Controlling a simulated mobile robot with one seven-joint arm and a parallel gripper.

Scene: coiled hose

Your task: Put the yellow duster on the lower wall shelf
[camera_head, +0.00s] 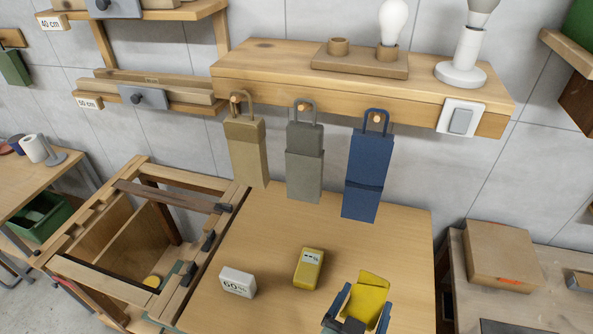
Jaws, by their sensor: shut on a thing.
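A yellow duster (371,290), a folded soft cloth, is held between the blue fingers of my gripper (360,308) at the bottom of the view. My gripper is shut on it over the front part of the wooden table (410,240); I cannot tell its height. A wooden wall shelf (270,62) with pegs runs above the table. At the upper left are two more wall shelves, an upper one (195,12) labelled 40 cm and a lower one (205,108) labelled 50 cm. I cannot tell which the task means.
Three bags, tan (247,150), grey (305,170) and blue (368,175), hang from the pegs. A bulb board (340,63), lamp (460,65) and switch (461,118) occupy the middle shelf. A yellow box (309,268) and white block (238,282) lie on the table.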

